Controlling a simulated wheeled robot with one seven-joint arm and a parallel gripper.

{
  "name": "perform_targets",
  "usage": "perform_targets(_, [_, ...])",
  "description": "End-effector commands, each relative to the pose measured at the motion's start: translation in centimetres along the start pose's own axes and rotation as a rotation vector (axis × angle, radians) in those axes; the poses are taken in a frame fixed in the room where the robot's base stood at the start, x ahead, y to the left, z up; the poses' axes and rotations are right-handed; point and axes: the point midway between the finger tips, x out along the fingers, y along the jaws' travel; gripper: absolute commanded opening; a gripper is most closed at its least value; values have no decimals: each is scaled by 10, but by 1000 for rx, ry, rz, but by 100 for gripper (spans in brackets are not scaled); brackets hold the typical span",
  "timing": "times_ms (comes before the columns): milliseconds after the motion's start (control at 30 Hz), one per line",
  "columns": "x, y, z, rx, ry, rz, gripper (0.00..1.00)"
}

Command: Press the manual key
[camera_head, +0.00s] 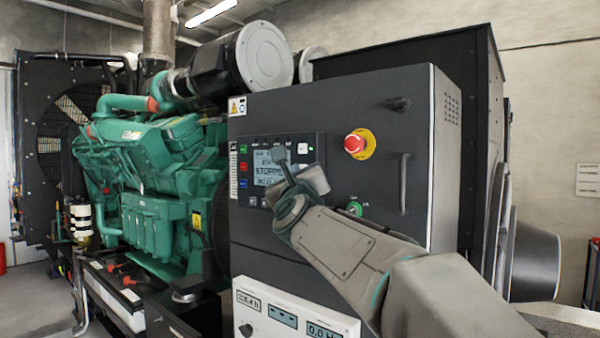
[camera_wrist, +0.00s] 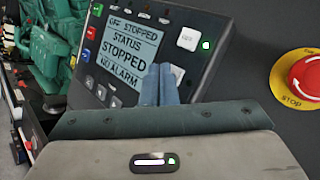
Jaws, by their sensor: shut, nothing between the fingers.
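The control panel (camera_head: 262,146) is on the front of the dark cabinet, and its screen (camera_wrist: 118,50) reads "STOPPED" and "NO ALARM" in the wrist view. On its right side is a pale key (camera_wrist: 187,38) that seems to read "OFF", with a lit green lamp beside it. Below it another pale key (camera_wrist: 178,73) is partly hidden behind my fingers; its label cannot be read, and I cannot tell which key is the manual one. My gripper (camera_wrist: 160,72) is shut and empty, its tips in front of the panel's lower right part. Contact cannot be told.
A red emergency stop button (camera_head: 355,143) on a yellow disc is right of the panel. The green engine (camera_head: 155,165) stands at left. A white meter box (camera_head: 290,318) juts out below.

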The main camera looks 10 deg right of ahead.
Motion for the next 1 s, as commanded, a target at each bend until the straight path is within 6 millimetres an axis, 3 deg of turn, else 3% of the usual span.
perform_targets(1000, [7, -5, -5, 0, -1, -1, 0])
